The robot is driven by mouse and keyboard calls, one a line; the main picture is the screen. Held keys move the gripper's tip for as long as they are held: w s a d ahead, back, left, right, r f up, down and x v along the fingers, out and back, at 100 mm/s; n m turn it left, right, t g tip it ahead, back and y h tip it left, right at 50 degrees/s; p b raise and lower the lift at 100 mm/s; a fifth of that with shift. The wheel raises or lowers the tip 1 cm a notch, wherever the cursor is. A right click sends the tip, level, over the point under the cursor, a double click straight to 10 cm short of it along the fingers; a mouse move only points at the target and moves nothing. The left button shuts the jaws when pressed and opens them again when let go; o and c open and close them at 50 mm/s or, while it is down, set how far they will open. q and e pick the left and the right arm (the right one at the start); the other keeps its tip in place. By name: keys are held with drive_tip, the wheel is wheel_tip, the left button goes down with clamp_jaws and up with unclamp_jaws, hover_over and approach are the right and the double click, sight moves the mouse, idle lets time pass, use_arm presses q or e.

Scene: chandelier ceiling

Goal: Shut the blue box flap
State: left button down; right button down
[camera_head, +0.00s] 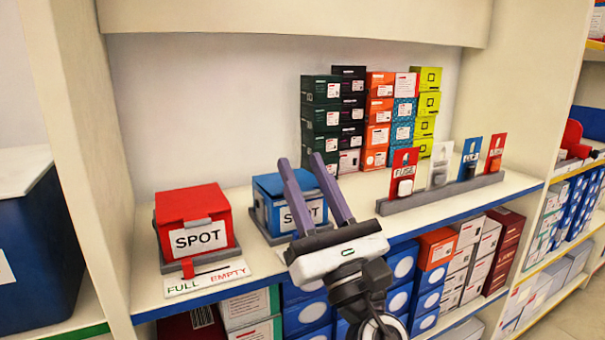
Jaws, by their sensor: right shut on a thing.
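The blue box (262,212) with a white SPOT label stands on the middle of the shelf, in a dark base. Its blue top (268,183) looks roughly level, and the fingers cover part of its top and front. My right gripper (303,166) comes up from below right, its two long purple-grey fingers reaching over the box. It is shut on the blue flap between the fingers, though the contact itself is hard to see. My left gripper is not in view.
A red SPOT box (193,210) stands to the left, with a FULL/EMPTY strip (207,279) before it. Stacked cartons (370,118) stand behind. The shelf's blue front edge (200,300) lies below.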

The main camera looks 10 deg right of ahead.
drive_tip(key=shift+s+d+r, duration=0.15)
drive_tip(key=shift+s+r, duration=0.05)
drive_tip(key=shift+r, duration=0.05)
idle(0.3)
drive_tip(key=c, duration=1.5)
unclamp_jaws()
drive_tip(key=shift+s+r, duration=0.1)
drive_tip(key=shift+o, duration=0.3)
drive_tip(key=shift+s+d, duration=0.1)
drive_tip(key=shift+d, duration=0.05)
drive_tip(key=shift+a, duration=0.2)
drive_tip(key=shift+s+d+f, duration=0.1)
drive_tip(key=shift+s+f, duration=0.15)
drive_tip(key=shift+f, duration=0.2)
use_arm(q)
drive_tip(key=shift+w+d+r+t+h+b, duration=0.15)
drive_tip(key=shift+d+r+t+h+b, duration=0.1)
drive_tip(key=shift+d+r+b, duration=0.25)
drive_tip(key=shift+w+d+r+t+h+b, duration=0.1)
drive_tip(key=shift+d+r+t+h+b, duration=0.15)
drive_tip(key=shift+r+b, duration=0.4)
use_arm(e)
drive_tip(key=v, duration=0.9)
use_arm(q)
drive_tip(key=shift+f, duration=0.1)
use_arm(e)
drive_tip(key=shift+s+d, duration=0.1)
drive_tip(key=shift+s, duration=0.05)
